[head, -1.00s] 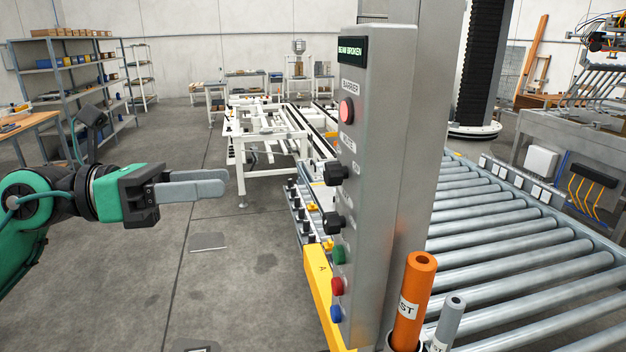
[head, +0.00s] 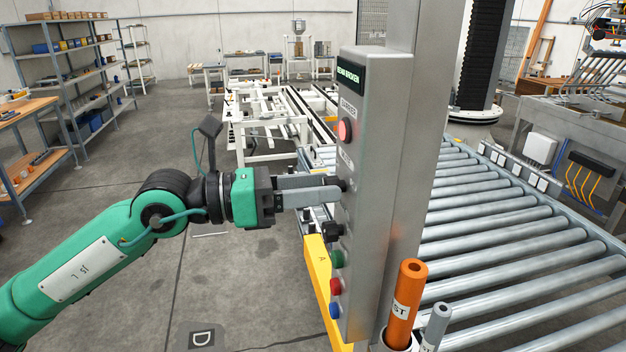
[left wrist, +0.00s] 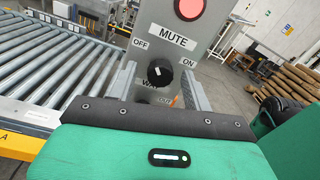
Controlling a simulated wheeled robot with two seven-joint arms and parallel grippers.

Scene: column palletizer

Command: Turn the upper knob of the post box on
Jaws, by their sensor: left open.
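The post box (head: 377,150) is a tall grey panel with a green-lit display. Its upper knob is black and mostly hidden behind my fingers in the head view. In the left wrist view the upper knob (left wrist: 160,72) sits below the MUTE label, with OFF to its left and ON to its right. Its pale mark appears tilted, but its exact setting is hard to tell. My left gripper (head: 335,189) is open, with one finger on each side of the knob and gaps visible. The lower knob (head: 333,230) is just below the fingers. My right gripper is out of view.
A red button (head: 345,131) is above the knobs; green, red and blue buttons (head: 337,285) are below. A yellow rail (head: 318,275) stands beside the box. A roller conveyor (head: 500,240) and an orange cylinder (head: 407,300) are at right.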

